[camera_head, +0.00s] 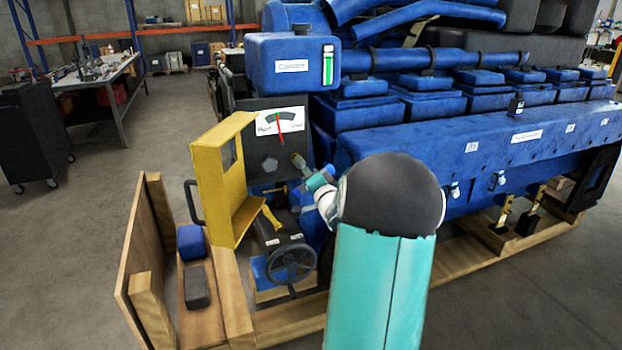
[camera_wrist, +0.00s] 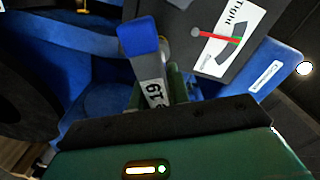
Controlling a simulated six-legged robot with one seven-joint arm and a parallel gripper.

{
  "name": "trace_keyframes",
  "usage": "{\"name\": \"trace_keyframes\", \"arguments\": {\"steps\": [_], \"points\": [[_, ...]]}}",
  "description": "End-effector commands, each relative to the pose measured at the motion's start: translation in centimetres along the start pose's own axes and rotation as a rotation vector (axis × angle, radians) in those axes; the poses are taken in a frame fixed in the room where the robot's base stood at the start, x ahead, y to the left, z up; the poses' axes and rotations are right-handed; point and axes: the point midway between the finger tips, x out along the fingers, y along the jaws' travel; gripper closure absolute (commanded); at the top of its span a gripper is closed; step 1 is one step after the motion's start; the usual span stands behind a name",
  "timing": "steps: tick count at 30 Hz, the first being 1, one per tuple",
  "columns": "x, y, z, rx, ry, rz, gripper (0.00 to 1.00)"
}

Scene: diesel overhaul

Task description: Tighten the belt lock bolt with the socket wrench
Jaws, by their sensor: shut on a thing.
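My gripper (camera_wrist: 158,88) is shut on the socket wrench (camera_wrist: 138,40). The wrench has a blue end and a dark shank with a white label reading "19", and points away from my palm toward the blue engine.
A yellow guard (camera_head: 212,180) stands open left of the panel. A black handwheel (camera_head: 291,263) and a wooden frame (camera_head: 235,300) lie below. A blue coolant tank (camera_head: 292,62) is above.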

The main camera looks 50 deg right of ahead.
Motion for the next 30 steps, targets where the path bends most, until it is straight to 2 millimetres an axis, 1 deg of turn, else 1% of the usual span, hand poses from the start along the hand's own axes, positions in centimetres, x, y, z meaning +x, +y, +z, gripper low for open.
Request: {"name": "trace_keyframes", "arguments": {"steps": [10,14,17,30], "points": [[1.7,-0.1,-0.1,0.0,0.001,-0.002,1.0],[1.6,-0.1,-0.1,0.036,0.002,-0.001,1.0],[1.6,-0.1,-0.1,0.146,0.001,-0.002,1.0],[1.6,0.0,0.0,0.744,0.001,-0.003,1.0]]}}
